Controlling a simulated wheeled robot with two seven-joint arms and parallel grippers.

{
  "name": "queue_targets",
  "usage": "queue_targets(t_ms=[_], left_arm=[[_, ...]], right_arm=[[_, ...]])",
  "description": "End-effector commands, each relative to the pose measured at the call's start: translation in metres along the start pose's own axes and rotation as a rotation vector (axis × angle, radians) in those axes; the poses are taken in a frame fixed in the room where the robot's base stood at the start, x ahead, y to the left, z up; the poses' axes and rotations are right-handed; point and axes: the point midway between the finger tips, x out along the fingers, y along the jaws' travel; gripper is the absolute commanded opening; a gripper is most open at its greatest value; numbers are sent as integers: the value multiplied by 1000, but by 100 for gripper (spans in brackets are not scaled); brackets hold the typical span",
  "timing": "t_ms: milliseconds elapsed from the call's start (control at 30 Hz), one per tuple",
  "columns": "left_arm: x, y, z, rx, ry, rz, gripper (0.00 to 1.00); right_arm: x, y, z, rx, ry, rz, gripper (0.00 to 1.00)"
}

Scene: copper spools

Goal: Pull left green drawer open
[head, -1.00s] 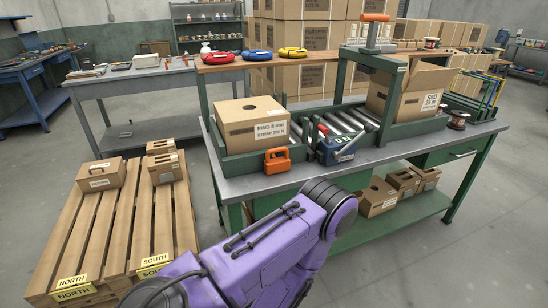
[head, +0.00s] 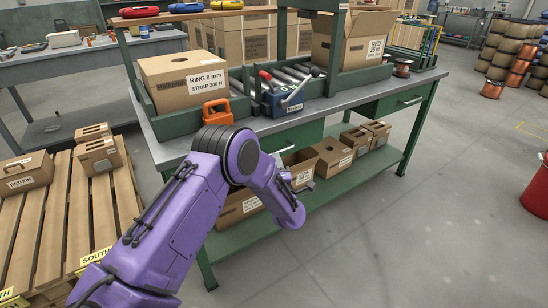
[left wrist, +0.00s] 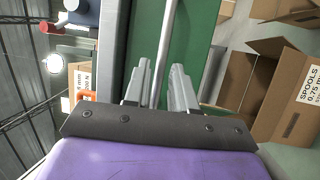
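The left green drawer (head: 306,136) is in the workbench's front, under the top, and looks closed in the head view. My purple left arm covers part of it there. In the left wrist view its green front (left wrist: 198,35) fills the upper middle. The drawer's grey bar handle (left wrist: 168,32) runs down the left wrist view between the two fingers of my left gripper (left wrist: 160,66). The fingers are apart, one on each side of the bar, and gaps show beside it. In the head view the fingers are hard to make out. My right gripper is not in view.
Open cardboard boxes (head: 333,157) stand on the green lower shelf (head: 340,188) below the drawer. A second green drawer (head: 395,103) is further right.

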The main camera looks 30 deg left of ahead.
Motion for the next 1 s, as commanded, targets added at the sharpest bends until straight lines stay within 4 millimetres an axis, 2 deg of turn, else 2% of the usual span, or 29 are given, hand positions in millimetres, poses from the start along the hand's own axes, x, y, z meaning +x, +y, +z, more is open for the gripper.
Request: queue_targets(t_ms=[100, 300, 567, 633, 667, 1000], left_arm=[[24, -1, 0, 1, 2, 0, 25], [46, -2, 1, 3, -3, -2, 25], [49, -2, 1, 4, -4, -3, 25], [49, -2, 2, 4, -4, -3, 6], [48, -2, 2, 4, -4, -3, 0], [47, -2, 2, 7, 3, -3, 0]], right_arm=[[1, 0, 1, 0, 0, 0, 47], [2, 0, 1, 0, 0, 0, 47], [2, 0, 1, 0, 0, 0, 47], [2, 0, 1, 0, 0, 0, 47], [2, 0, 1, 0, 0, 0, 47], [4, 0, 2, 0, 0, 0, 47]])
